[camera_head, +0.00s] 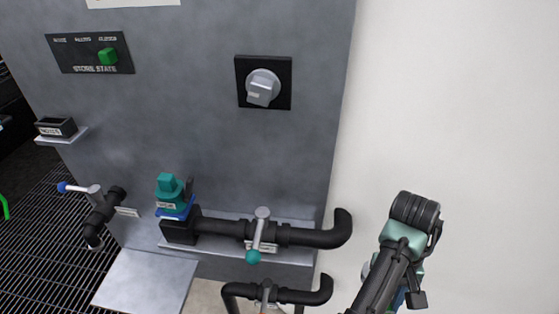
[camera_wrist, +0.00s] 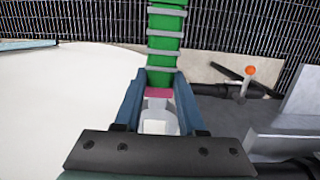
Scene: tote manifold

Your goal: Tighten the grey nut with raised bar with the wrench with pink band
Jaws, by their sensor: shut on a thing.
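In the wrist view my gripper (camera_wrist: 159,88) has its two blue fingers shut on the wrench with pink band (camera_wrist: 158,93). The pink band shows between the fingers, with a pale grey part behind it nearer the camera. A green length with grey rings runs on from the band, away from the camera; its far end leaves the top of the picture. In the head view a grey round piece with a raised bar (camera_head: 263,88) sits on a black square plate on the grey panel. I cannot tell if it is the nut. The wrench does not show clearly there.
Black pipes with a teal-ball lever (camera_head: 254,256) run along the panel's foot. A blue-tipped lever (camera_head: 75,188) and a small shelf (camera_head: 62,138) are at left. In the wrist view an orange-ball lever (camera_wrist: 249,72) stands right of my gripper. Pale floor lies left.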

